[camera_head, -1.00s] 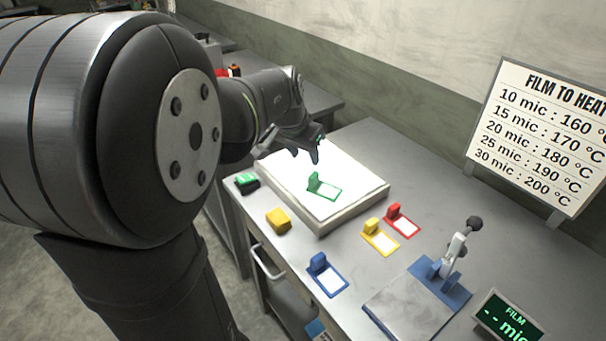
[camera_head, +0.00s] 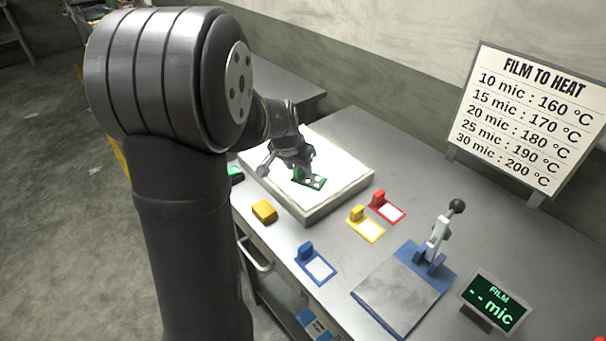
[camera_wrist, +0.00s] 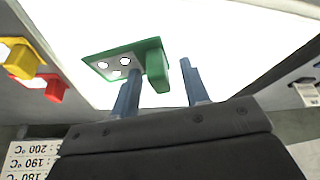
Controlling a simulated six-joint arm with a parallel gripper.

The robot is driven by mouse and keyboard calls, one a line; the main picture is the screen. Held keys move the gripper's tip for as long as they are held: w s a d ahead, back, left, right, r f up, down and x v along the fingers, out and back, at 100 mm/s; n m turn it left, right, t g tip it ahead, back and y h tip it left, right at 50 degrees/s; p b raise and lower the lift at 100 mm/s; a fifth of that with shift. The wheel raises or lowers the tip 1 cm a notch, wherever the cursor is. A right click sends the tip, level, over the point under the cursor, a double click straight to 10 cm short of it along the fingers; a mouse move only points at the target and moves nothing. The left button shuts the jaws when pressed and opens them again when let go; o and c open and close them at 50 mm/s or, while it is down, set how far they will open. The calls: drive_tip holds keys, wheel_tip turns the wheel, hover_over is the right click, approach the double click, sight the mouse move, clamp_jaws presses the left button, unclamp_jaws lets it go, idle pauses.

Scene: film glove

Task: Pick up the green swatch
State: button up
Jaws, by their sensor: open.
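The green swatch (camera_head: 318,183) lies on the bright white panel (camera_head: 345,178). It has a flat plate with pale round spots and an upright green block at one end. In the wrist view the green swatch (camera_wrist: 112,60) is just beyond my fingers. My gripper (camera_head: 298,172) is low over the panel at the swatch, partly hiding its block. In the wrist view my gripper (camera_wrist: 160,68) is open, with one finger on each side of the green block; I cannot tell whether either finger touches it.
A yellow swatch (camera_head: 368,230), a red swatch (camera_head: 391,212) and a blue swatch (camera_head: 318,267) lie on the grey table. A yellow block (camera_head: 264,211) sits near the front edge. A lever press (camera_head: 402,287) and a film display (camera_head: 494,303) stand at right.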

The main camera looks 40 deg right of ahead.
clamp_jaws()
drive_tip(key=shift+r, duration=0.1)
